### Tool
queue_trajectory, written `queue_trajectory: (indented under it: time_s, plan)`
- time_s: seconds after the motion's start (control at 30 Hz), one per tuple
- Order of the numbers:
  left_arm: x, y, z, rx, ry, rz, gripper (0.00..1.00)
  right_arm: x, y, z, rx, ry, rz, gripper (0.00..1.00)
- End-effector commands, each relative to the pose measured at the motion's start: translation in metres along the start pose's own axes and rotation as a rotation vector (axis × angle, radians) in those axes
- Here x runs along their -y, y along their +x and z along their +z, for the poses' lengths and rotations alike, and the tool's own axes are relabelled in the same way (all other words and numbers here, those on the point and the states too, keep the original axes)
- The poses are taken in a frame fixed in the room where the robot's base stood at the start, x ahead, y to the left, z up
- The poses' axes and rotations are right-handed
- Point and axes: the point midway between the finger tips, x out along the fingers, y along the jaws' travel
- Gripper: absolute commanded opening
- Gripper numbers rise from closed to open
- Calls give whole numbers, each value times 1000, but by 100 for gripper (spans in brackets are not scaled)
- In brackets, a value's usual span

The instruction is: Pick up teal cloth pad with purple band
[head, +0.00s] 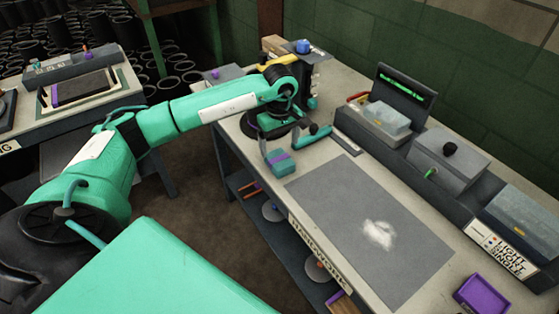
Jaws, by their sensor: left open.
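The teal cloth pad with a purple band (279,164) lies near the front edge of the workbench, just left of the grey mat. My left gripper (281,149) is open and points down at the pad from behind it. One finger shows close to the pad's left side; I cannot tell whether it touches. The gripper's body hides part of the bench behind the pad. My right gripper is not in view.
A teal-handled item (314,136) lies right of the gripper. The grey mat (345,215) carries a white powdery patch (378,235). Grey bins and a dark display (406,90) line the back. A purple tray (482,296) stands at the lower right.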

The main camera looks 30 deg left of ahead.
Motion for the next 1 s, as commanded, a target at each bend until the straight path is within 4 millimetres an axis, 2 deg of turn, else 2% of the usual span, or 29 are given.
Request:
queue_trajectory:
  time_s: [0.13,0.37,0.47,0.6,0.87,1.0]
  plan:
    - [0,16,1,2,1,0,85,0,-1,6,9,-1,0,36]
    - [1,36,0,4,-1,-3,85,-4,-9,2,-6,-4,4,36]
    - [1,51,-1,4,0,-2,85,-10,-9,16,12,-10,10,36]
    - [0,67,-1,3,0,1,85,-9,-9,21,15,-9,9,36]
    - [0,71,-2,2,0,2,85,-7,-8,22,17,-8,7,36]
    - [0,71,-2,2,0,2,59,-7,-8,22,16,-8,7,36]
